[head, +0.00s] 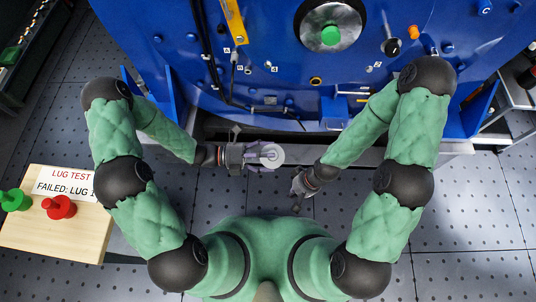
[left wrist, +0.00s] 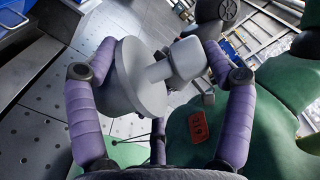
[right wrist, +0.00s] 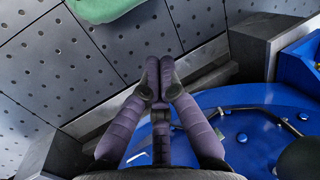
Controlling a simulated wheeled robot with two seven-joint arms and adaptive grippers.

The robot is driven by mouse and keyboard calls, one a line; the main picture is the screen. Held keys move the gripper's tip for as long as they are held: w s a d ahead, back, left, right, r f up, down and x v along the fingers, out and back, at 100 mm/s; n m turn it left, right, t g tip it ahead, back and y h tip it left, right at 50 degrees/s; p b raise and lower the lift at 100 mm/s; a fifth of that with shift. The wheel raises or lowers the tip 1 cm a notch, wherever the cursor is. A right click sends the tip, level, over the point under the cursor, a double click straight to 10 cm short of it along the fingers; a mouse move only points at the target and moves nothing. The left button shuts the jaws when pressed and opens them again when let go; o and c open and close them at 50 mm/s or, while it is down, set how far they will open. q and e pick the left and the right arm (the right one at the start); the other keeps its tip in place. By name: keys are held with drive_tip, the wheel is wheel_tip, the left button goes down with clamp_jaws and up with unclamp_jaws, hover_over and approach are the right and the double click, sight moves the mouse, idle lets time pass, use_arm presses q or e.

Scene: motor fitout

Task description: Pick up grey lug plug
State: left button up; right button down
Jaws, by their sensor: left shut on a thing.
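The grey lug plug (head: 270,155) is a round pale disc with a stem and knob, held in front of the blue machine. My left gripper (head: 258,157) is shut on it. In the left wrist view the grey plug (left wrist: 137,88) is tilted between the purple fingers, with its disc to the left and its knob by the right finger. My right gripper (head: 297,194) hangs lower and to the right, apart from the plug. In the right wrist view its fingertips (right wrist: 160,75) are together and hold nothing.
A wooden board (head: 80,235) at left carries a green plug (head: 15,199), a red plug (head: 60,207) and a partly hidden card reading "LUG TEST FAILED: LUG". The blue machine (head: 290,75) fills the back, with a green plug (head: 330,36) in its round disc.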

drive_tip(key=d+f+m, duration=0.1)
drive_tip(key=m, duration=0.1)
drive_tip(key=w+d+f+m+t, duration=0.1)
drive_tip(key=f+m, duration=0.1)
use_arm(q)
drive_tip(key=shift+r, duration=0.1)
use_arm(e)
drive_tip(key=shift+r, duration=0.15)
